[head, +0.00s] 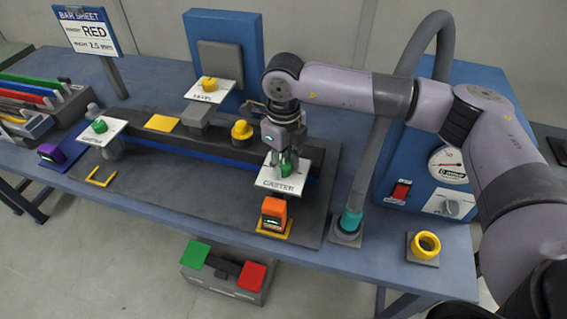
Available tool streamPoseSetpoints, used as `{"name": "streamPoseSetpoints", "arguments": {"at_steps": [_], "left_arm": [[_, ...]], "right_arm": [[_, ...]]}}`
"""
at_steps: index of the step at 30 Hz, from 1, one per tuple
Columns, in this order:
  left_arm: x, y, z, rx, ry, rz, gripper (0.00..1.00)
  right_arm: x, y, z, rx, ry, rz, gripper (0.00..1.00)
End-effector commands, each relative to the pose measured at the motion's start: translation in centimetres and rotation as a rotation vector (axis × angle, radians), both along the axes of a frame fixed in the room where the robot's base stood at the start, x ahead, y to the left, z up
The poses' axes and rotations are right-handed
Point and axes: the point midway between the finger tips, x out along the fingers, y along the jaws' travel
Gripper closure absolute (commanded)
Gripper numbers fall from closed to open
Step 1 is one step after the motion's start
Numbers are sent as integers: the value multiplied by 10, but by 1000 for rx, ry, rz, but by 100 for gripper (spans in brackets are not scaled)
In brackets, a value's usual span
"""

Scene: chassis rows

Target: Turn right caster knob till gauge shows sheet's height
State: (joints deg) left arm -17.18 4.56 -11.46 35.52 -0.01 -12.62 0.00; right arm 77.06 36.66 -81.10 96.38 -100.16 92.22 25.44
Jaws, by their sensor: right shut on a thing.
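The right caster's green knob (286,169) sits on a white plate lettered CASTER (280,187). My right gripper (284,160) points down from above and is shut on this knob, partly covering it. An orange gauge (274,211) with a small dark display stands on a yellow base in front of the plate; its reading is too small to make out. My left gripper is not in view.
Another green knob (100,126) on a white plate and a purple gauge (50,153) are at the left. A yellow knob (209,83) is at the back. A grey hose (385,130) and blue cabinet (419,180) stand right. Coloured bars (30,92) lie far left.

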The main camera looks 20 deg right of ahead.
Motion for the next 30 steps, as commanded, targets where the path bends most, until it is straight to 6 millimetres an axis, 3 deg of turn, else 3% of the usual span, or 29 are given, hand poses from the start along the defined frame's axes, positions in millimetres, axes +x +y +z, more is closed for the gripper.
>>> {"name": "streamPoseSetpoints", "arguments": {"at_steps": [7,8,16,26,30], "left_arm": [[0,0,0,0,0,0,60],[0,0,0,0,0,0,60],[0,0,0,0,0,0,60],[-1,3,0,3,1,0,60],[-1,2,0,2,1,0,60]], "right_arm": [[1,0,1,0,-2,-1,97],[1,0,1,0,-2,-1,69],[0,0,1,1,-1,-2,51],[0,0,1,1,-1,-2,49],[1,0,14,1,-4,-2,49]]}}
